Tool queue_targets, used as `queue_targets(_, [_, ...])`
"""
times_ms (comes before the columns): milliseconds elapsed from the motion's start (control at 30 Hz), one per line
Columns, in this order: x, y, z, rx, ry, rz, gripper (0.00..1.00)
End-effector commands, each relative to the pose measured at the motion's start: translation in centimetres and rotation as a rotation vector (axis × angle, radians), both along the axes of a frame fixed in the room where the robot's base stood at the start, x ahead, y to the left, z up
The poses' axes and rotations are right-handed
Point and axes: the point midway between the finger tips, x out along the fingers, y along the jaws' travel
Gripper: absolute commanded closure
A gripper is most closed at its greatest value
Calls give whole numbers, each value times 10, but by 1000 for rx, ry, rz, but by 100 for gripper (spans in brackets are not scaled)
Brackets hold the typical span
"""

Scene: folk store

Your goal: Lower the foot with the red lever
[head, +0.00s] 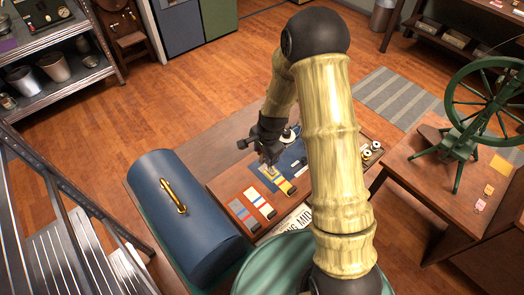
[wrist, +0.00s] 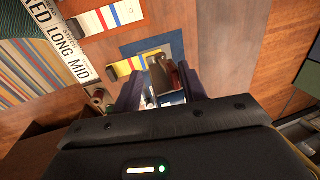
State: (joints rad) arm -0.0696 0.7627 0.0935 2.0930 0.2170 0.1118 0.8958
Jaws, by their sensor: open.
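A wooden work board (head: 232,178) lies on the table, with a blue mat (head: 291,156) on it. My gripper (head: 268,160) reaches down over the mat, and my arm hides part of the board. In the wrist view my gripper (wrist: 160,88) is open, its two dark fingers apart. Between them show a grey-brown upright part (wrist: 159,72) and a dark reddish part (wrist: 184,78), which may be the red lever. A pale metallic piece sits low between the fingers. I cannot make out the foot or whether the fingers touch anything.
Coloured strips (head: 259,203) lie at the board's front, beside a strip lettered LONG MID (head: 297,219). A blue rounded case (head: 205,228) with a brass handle stands left. A green spinning wheel (head: 491,100) stands on the right table. Floor is open behind.

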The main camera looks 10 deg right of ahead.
Motion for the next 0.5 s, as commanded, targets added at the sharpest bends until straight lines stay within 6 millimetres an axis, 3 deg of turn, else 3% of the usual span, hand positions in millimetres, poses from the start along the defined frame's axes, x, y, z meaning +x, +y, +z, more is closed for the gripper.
queue_targets(500, [-12,-8,-6,0,-1,-1,58])
